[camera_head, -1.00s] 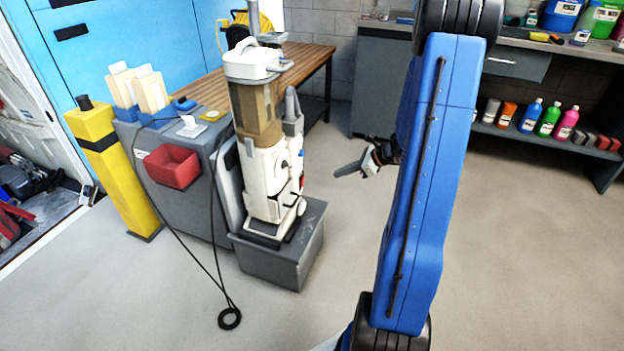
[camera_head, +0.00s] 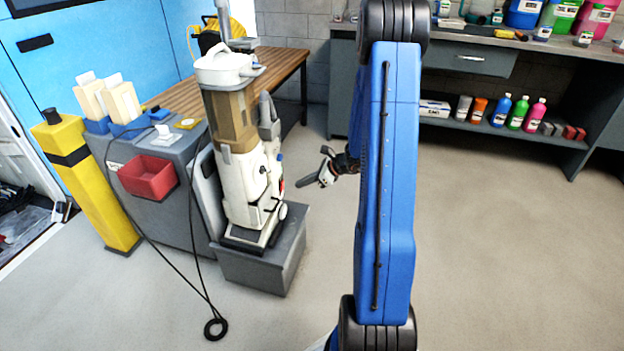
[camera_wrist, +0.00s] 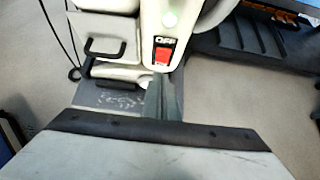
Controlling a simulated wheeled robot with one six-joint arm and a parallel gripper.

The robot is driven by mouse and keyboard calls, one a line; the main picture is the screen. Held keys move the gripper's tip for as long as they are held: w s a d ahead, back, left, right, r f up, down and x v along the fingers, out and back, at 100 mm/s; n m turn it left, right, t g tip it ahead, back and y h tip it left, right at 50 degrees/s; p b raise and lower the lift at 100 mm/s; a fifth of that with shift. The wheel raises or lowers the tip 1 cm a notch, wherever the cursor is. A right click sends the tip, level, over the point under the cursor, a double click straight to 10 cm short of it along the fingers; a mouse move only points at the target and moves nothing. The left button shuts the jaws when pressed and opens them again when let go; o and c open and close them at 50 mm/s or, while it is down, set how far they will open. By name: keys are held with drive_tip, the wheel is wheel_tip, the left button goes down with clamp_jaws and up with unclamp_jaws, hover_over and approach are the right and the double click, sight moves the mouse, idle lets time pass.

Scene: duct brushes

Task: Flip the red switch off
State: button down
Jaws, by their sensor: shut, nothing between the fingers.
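The red switch (camera_wrist: 162,56) is on the white front panel of an upright floor-cleaning machine (camera_head: 240,160). My gripper (camera_wrist: 164,82) is shut and empty. Its fingertips appear just below the switch in the wrist view; I cannot tell whether they touch the panel. In the head view my gripper (camera_head: 300,183) is to the right of the machine, with a small gap in the picture.
The machine stands on a grey block (camera_head: 265,262). A grey cabinet with a red bin (camera_head: 148,178) and a yellow post (camera_head: 85,180) are left of it. A black cable (camera_head: 190,265) hangs to the floor. The floor on the right is clear. A workbench (camera_head: 470,60) stands behind.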

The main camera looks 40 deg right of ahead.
sight(283, 182)
drive_tip(key=shift+w+a+f, duration=0.1)
drive_tip(key=shift+w+a, duration=0.65)
drive_tip(key=shift+w, duration=0.2)
drive_tip(key=shift+w+a, duration=0.75)
drive_tip(key=shift+w, duration=0.15)
drive_tip(key=shift+w+a, duration=0.2)
drive_tip(key=shift+w, duration=0.1)
drive_tip(key=shift+r, duration=0.25)
drive_tip(key=shift+r, duration=0.7)
drive_tip(key=shift+d, duration=0.1)
